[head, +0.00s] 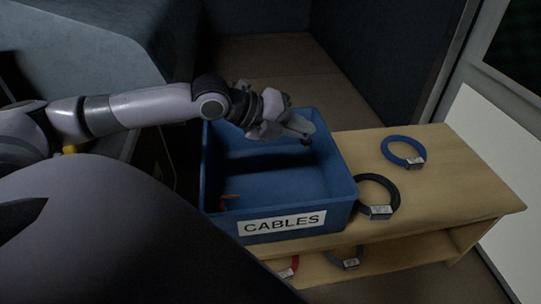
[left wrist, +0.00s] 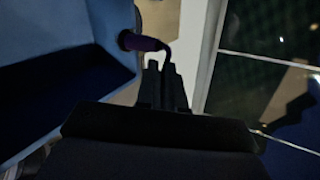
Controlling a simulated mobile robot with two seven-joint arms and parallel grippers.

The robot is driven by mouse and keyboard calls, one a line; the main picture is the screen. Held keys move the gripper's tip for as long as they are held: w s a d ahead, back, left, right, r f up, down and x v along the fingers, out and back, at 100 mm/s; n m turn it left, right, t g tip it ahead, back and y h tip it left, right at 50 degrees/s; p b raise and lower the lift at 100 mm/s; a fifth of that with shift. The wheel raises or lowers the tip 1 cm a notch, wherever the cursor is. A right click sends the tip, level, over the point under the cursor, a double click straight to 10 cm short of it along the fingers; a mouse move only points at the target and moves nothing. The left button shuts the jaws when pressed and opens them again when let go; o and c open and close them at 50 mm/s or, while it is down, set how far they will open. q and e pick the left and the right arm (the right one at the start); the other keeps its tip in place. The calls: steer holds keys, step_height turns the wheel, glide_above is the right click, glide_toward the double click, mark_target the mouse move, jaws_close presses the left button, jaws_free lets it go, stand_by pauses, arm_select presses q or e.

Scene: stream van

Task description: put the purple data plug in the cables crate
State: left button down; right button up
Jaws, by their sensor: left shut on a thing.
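The blue cables crate (head: 338,211) stands on a wooden bench, with a white CABLES label on its front. My left gripper (head: 299,127) is over the crate's far right part, near the rim. It is shut on the purple data plug (left wrist: 140,42), which sticks out sideways from the fingertips in the left wrist view. In the head view the plug is only a small dark shape (head: 306,141) below the fingertips. The crate's blue wall (left wrist: 70,28) fills the left of the wrist view. My right gripper is not in view.
A small orange-red item (head: 229,198) lies in the crate's near left corner. A blue cable ring (head: 392,141) and a black one (head: 386,187) lie on the bench (head: 460,185) to the right. A grey coil (head: 345,260) and a red one (head: 290,268) lie on the lower shelf.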

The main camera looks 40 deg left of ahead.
arm_select(q)
steer(key=f+b, duration=0.3)
steer(key=f, duration=0.6)
steer(key=f+b, duration=0.4)
steer(key=f, duration=0.6)
steer(key=shift+a+f, duration=0.2)
steer(key=shift+f, duration=0.35)
steer(key=shift+r, duration=0.1)
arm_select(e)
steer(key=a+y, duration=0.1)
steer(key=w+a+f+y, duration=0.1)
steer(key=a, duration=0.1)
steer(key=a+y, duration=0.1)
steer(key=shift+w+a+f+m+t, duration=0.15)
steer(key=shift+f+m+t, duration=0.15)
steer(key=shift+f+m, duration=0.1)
arm_select(q)
steer(key=shift+f+b, duration=0.2)
steer(key=shift+b, duration=0.15)
steer(key=c, duration=1.3)
jaws_free()
steer(key=shift+r, duration=0.1)
steer(key=shift+o, duration=0.2)
